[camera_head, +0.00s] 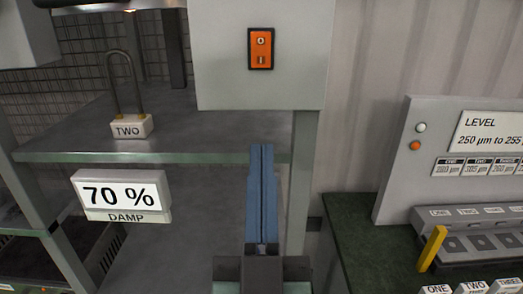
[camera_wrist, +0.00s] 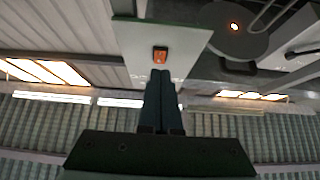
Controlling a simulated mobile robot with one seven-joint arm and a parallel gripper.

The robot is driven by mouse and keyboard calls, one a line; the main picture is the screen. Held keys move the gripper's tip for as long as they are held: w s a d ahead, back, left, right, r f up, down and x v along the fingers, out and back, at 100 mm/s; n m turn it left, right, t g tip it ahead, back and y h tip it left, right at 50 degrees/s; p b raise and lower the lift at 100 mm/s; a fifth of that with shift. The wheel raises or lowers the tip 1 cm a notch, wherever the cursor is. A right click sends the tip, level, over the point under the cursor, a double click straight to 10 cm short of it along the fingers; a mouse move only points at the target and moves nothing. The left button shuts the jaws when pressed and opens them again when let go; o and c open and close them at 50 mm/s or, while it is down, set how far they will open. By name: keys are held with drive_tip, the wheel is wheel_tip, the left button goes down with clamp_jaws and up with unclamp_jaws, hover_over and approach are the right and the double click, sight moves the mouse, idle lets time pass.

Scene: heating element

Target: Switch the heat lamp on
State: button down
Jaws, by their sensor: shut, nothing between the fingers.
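The orange rocker switch (camera_head: 260,48) has a black frame and sits on a grey box (camera_head: 220,75). It carries a round mark above and a bar mark below; which side is pressed cannot be told. My gripper (camera_head: 262,148) has blue fingers, shut and empty, pointing up below the box. In the wrist view the fingertips (camera_wrist: 160,72) appear just below the switch (camera_wrist: 160,55), and I see no clear contact. A round grey fixture with a small glowing spot (camera_wrist: 235,27), perhaps the lamp, shows at the wrist view's upper right.
A shelf (camera_head: 200,155) at left carries a padlock-shaped block marked TWO (camera_head: 130,127). A display reading 70 % DAMP (camera_head: 122,195) hangs below it. A post (camera_head: 301,180) stands right of my gripper. A LEVEL panel (camera_head: 400,185) and a yellow lever (camera_head: 432,248) are at right.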

drive_tip(key=s+r+t, duration=0.2)
drive_tip(key=s+r, duration=0.2)
drive_tip(key=r, duration=1.3)
drive_tip(key=shift+s+r+b, duration=0.2)
drive_tip(key=shift+b, duration=0.25)
